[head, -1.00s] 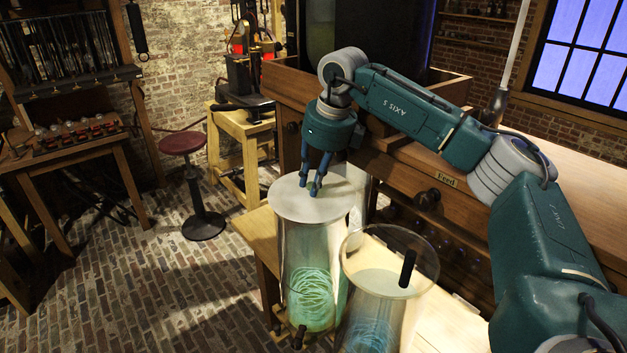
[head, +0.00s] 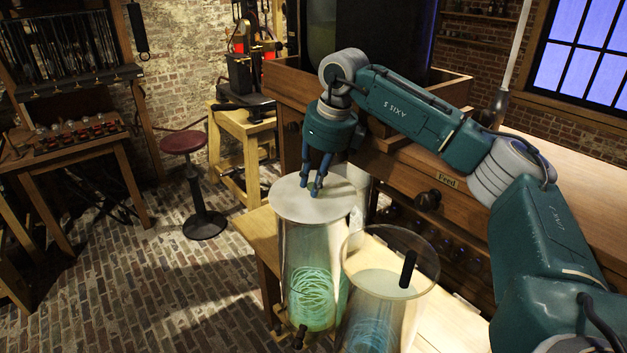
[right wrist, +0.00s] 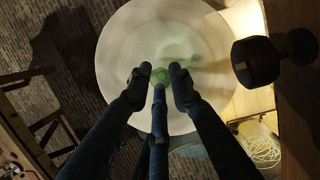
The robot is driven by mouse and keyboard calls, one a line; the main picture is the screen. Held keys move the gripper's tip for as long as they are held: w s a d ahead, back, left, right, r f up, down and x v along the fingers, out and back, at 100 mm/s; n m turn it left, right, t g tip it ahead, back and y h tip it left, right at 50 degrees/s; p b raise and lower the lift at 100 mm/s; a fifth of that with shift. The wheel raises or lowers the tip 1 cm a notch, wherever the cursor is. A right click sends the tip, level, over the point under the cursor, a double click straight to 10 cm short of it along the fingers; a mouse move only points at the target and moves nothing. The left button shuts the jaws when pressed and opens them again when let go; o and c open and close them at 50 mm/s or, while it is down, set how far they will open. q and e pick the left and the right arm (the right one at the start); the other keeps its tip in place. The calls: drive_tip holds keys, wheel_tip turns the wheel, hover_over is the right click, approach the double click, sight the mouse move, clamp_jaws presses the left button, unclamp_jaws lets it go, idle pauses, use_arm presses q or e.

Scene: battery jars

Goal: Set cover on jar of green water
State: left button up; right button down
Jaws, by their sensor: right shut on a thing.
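The cover (head: 300,208) is a pale round disc lying over the top of the jar of green water (head: 308,268). It looks level and lined up with the jar's mouth. The jar is tall glass with a green glow and coiled wire low inside. My right gripper (head: 312,186) points down and is shut on the small knob at the cover's middle. In the right wrist view the fingers close on the green-tinted knob (right wrist: 160,76) of the cover (right wrist: 118,60). Whether the cover bears fully on the rim cannot be told. My left gripper is out of view.
An uncovered glass jar with bluish water (head: 388,285) stands close at the right, a dark piece at its rim. The wooden cabinet (head: 405,185) with dark knobs is just behind. A red-topped stool (head: 184,143) stands on the brick floor at left.

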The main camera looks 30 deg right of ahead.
sight(323, 199)
drive_tip(key=shift+f+b, duration=0.4)
drive_tip(key=shift+f, duration=0.15)
drive_tip(key=c, duration=1.8)
unclamp_jaws()
drive_tip(key=shift+a, duration=0.1)
drive_tip(key=shift+c, duration=0.2)
drive_tip(key=p+v, duration=0.7)
drive_tip(key=v, duration=0.4)
